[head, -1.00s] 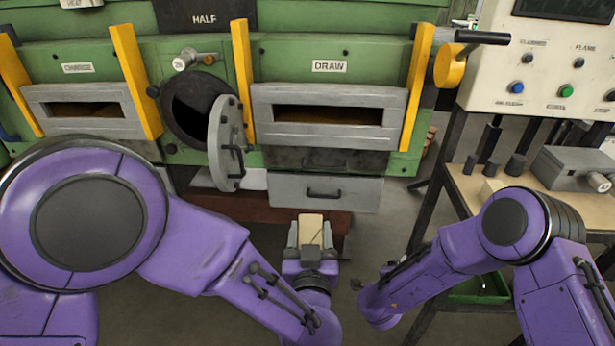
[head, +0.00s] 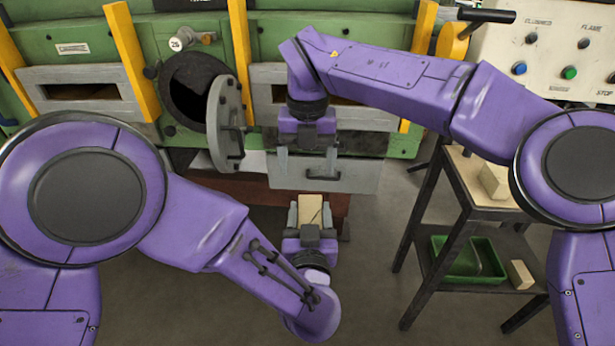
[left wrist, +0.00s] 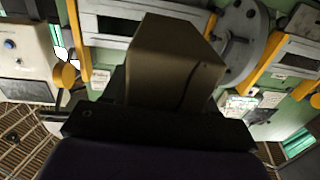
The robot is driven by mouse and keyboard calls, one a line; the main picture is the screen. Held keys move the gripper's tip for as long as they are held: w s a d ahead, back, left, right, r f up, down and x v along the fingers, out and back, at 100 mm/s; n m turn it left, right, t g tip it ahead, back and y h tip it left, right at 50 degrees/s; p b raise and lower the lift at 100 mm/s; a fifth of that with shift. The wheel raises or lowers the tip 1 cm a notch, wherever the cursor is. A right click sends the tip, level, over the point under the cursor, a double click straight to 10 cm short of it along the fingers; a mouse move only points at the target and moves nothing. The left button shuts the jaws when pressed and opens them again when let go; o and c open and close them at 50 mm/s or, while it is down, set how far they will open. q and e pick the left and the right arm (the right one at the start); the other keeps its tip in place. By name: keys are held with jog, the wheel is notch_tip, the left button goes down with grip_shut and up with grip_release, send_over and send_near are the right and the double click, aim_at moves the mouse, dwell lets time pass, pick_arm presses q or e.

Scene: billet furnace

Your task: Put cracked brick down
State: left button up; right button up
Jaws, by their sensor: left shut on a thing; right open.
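The cracked brick (head: 310,208) is a pale tan block with a dark crack line on its face. My left gripper (head: 310,216) is shut on it, low in front of the furnace. The brick also shows large and shaded in the left wrist view (left wrist: 175,60), with the crack near its right corner. My right gripper (head: 308,170) is open and empty, pointing down above and behind the brick, in front of the grey drawer (head: 355,178).
The green furnace has an open round port with a hinged grey door (head: 225,125). At right, a bench (head: 470,185) carries a pale block (head: 495,180). Its lower shelf holds a green tray (head: 440,272) and another pale block (head: 521,275). Floor between the furnace and bench is clear.

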aim_at(307, 201)
notch_tip(307, 201, down, 11)
jog(key=shift+r, duration=0.15)
jog(key=c, duration=1.3)
pick_arm(q)
jog(key=o, duration=1.4)
jog(key=shift+c, duration=0.2)
